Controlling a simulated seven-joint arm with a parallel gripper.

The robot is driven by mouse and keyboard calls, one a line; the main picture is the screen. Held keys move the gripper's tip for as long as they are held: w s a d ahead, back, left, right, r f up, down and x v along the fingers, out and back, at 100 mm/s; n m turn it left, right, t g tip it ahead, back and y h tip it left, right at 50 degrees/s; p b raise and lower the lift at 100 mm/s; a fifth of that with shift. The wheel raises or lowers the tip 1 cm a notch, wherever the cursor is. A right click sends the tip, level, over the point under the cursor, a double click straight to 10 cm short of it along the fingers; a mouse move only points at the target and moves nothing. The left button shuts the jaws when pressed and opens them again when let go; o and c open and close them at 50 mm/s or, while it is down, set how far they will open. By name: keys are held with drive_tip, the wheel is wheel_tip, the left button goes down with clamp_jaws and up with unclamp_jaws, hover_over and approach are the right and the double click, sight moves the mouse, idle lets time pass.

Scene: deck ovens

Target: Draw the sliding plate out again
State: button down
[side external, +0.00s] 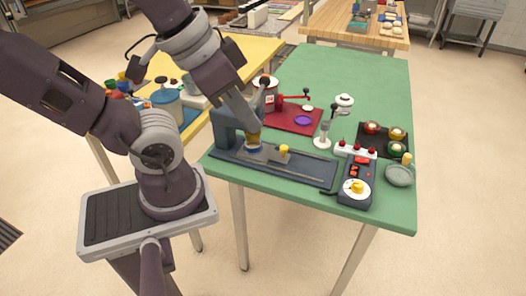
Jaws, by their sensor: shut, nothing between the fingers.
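The sliding plate (268,156) is a grey plate low on a dark blue flat base (312,171) with a long rail, at the front left of the green table. A yellow knob (284,149) stands at the plate's right end. The plate's left part lies close to a dark blue upright frame (227,128). A small yellow and blue round piece (253,142) shows at the plate's left part. My gripper (255,124) is shut and empty, just above this piece and left of the knob. I cannot tell whether it touches anything.
A black control box (354,188) with a yellow dial stands right of the base. A red mat (293,118) with a lever device and purple ring lies behind. A white stand (323,134) and a dark tray (382,138) are farther right. The table's back is clear.

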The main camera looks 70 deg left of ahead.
drive_tip(key=c, duration=1.9)
unclamp_jaws()
drive_tip(key=shift+w, duration=0.1)
drive_tip(key=o, duration=0.7)
drive_tip(key=w+a+n+g, duration=0.1)
drive_tip(key=w+a, duration=0.1)
drive_tip(key=w, duration=0.3)
drive_tip(key=shift+w+a+f+y, duration=0.25)
drive_tip(key=shift+a+f+y, duration=0.05)
drive_tip(key=shift+f, duration=0.1)
drive_tip(key=n+g, duration=0.3)
drive_tip(key=g, duration=0.2)
hover_over(284, 147)
wheel_tip(284, 147, down, 18)
drive_tip(key=shift+f, duration=0.1)
drive_tip(key=shift+n, duration=0.3)
wheel_tip(284, 147, down, 7)
drive_tip(key=shift+r, duration=0.15)
drive_tip(key=shift+f, duration=0.35)
